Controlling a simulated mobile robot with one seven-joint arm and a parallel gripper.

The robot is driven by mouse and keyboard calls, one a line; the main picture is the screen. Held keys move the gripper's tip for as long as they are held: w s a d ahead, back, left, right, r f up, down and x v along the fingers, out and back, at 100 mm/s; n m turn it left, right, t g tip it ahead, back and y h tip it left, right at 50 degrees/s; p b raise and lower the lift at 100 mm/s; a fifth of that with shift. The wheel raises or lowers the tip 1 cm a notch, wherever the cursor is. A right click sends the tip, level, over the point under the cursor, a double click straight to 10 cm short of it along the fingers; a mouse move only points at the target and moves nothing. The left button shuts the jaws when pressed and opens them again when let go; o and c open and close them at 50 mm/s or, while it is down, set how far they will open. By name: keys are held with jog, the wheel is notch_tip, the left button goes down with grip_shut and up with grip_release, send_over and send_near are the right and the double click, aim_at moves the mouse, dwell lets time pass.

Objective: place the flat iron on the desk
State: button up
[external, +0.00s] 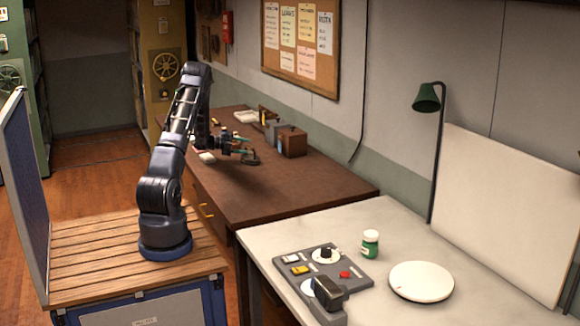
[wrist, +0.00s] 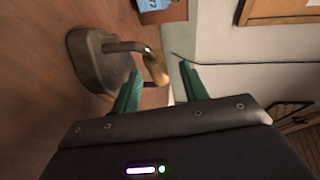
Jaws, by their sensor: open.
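The flat iron (wrist: 95,62) is dark grey-brown with a curved bracket and a wooden handle, at the left of the wrist view. In the external view it is a small dark shape (external: 251,158) by my fingertips, over the brown wooden desk (external: 325,178). My gripper (external: 244,145) is open. In the wrist view its two green fingers (wrist: 160,84) stand apart, and the end of the wooden handle shows between their tips. I cannot tell whether either finger touches the handle.
A brown wooden box (external: 291,141) stands just right of my gripper, near the wall. A pale table (external: 400,245) in front holds a grey control panel (external: 310,272), a green jar (external: 370,243) and a white round plate (external: 421,281). The brown desk's near right part is clear.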

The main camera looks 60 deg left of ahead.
jog(key=v, duration=0.8)
jog(key=shift+s, duration=0.2)
jog(key=shift+r, duration=0.1)
notch_tip(320, 180, up, 10)
jog(key=n+y, duration=0.3)
jog(key=y, duration=0.1)
send_over(247, 157)
jog(key=w+d+r+n+y, duration=0.25)
jog(key=w+d+r, duration=0.2)
jog(key=r, duration=0.35)
jog(key=d+r+n+g+y, duration=0.2)
jog(key=d+r+n+y, duration=0.3)
jog(key=d+r, duration=0.85)
jog(key=s+d+r+n+g, duration=0.1)
jog(key=s+d+n, duration=0.2)
jog(key=d, duration=0.3)
jog(key=s+d+n+g, duration=0.1)
jog(key=s+d+n, duration=0.15)
jog(key=d, duration=0.45)
jog(key=s+d+f+n+g+h, duration=0.2)
jog(key=s+d+f+g+h, duration=0.1)
jog(key=s+d, duration=1.1)
jog(key=s+d+f+n+g+h, duration=0.2)
jog(key=s+d+f+g+h, duration=0.1)
jog(key=s+d, duration=1.1)
jog(key=shift+s+d+f+n+g, duration=0.2)
jog(key=shift+s+f+n+g, duration=0.15)
jog(key=shift+s, duration=0.45)
